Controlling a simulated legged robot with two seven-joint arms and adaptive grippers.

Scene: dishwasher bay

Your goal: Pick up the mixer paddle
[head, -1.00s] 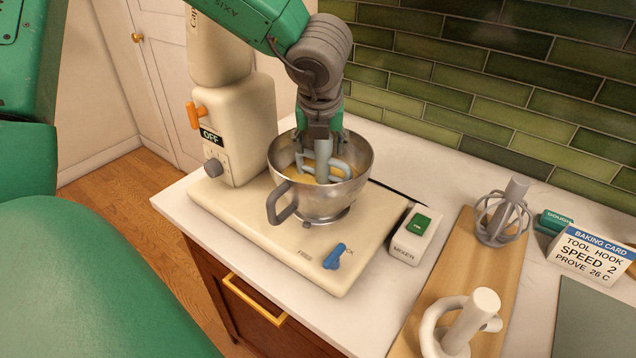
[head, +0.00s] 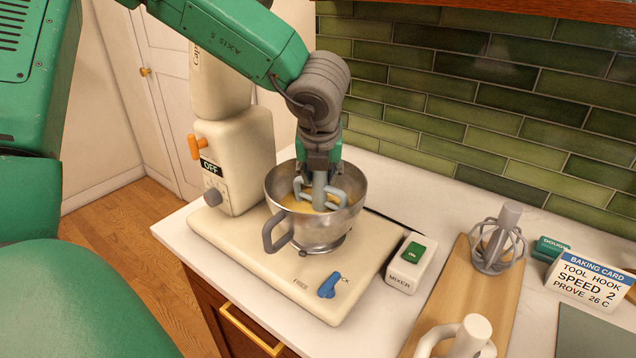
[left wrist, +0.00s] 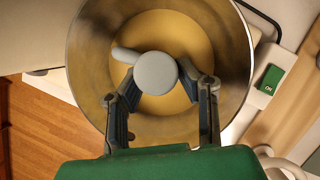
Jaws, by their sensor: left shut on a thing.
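The mixer paddle (head: 320,193) is grey-blue and stands with its shaft up in the steel mixing bowl (head: 281,214), its lower end in yellow batter. My left gripper (head: 319,170) points down into the bowl and is shut on the paddle's shaft, whose upper part it hides in the head view. In the left wrist view, the round shaft end (left wrist: 155,73) shows between the two fingers (left wrist: 160,92), with one paddle arm at its left. The batter hides the paddle's lowest part. My right gripper is not in view.
The bowl stands on the cream mixer base (head: 255,262), with the mixer column (head: 240,170) close at left. A switch box (head: 411,262) is at right. A baking card (head: 590,277) is farther right.

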